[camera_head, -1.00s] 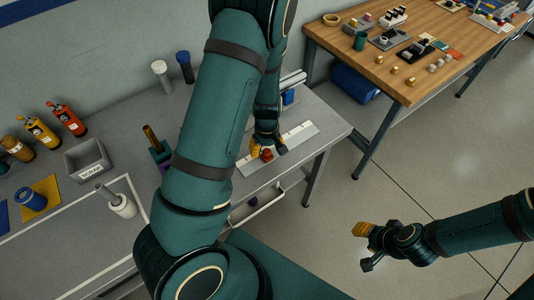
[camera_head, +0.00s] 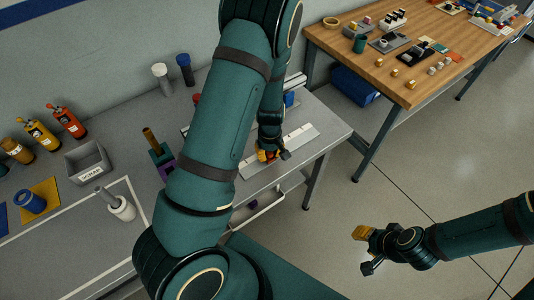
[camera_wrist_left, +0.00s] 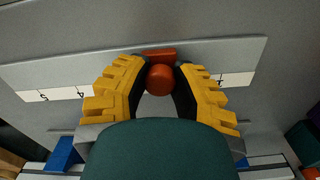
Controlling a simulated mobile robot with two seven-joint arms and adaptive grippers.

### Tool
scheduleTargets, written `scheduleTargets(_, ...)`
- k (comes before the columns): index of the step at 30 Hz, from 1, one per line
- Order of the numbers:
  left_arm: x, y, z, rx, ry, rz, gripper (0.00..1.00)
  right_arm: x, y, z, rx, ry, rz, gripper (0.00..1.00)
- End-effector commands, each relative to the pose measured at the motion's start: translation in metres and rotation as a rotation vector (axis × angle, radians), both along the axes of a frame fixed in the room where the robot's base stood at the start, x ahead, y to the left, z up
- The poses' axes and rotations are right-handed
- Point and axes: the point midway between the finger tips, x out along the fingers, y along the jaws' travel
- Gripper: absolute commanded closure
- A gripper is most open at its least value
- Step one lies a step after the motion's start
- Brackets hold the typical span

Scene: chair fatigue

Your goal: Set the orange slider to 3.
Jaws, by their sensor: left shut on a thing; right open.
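The orange slider (camera_wrist_left: 160,78) has a round orange-red knob on a pale plate (camera_wrist_left: 40,75) with a printed number scale. In the left wrist view 5 and 4 are readable left of the knob and what looks like a 1 to its right. The marks between are hidden by my fingers, so the exact setting cannot be read. My left gripper (camera_wrist_left: 160,85) is shut on the knob, a yellow-padded finger on each side. In the head view my left gripper (camera_head: 268,153) is over the plate (camera_head: 300,137). My right gripper (camera_head: 366,250) is open and empty above the floor.
Blue parts (camera_wrist_left: 62,153) sit on a second rail beside the plate. A grey bin (camera_head: 87,160), bottles (camera_head: 68,120) and a white cylinder (camera_head: 121,207) stand on the left of the bench. A wooden table (camera_head: 400,60) stands at the back right.

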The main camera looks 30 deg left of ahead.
Motion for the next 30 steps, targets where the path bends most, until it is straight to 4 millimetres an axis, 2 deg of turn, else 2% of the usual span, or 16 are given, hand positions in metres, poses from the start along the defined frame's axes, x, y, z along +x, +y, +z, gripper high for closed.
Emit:
scheduleTargets(3,0.023,-0.009,0.002,0.002,-0.003,-0.003,1.00,0.002,0.000,0.007,-0.001,-0.004,-0.003,0.59)
scheduleTargets(7,0.040,-0.016,0.001,0.001,-0.002,-0.003,1.00,0.003,-0.001,0.010,-0.002,-0.007,-0.005,0.59)
scheduleTargets(11,0.046,-0.019,0.001,0.001,-0.002,-0.002,1.00,0.003,-0.001,0.010,-0.002,-0.007,-0.005,0.59)
scheduleTargets(18,0.046,-0.019,0.000,0.000,-0.001,-0.001,1.00,0.003,-0.001,0.010,-0.002,-0.007,-0.005,0.59)
scheduleTargets(19,0.046,-0.019,0.000,0.000,-0.001,-0.001,0.71,0.003,-0.001,0.010,-0.002,-0.007,-0.005,0.59)
scheduleTargets(21,0.046,-0.019,0.000,0.000,-0.001,-0.001,0.46,0.003,-0.001,0.010,-0.002,-0.007,-0.005,0.59)
scheduleTargets(22,0.046,-0.019,0.000,0.000,-0.001,-0.001,0.42,0.003,-0.001,0.010,-0.002,-0.007,-0.005,0.59)
scheduleTargets(30,0.046,-0.019,0.001,0.000,-0.001,-0.001,0.42,0.003,-0.001,0.010,-0.001,-0.007,-0.005,0.59)
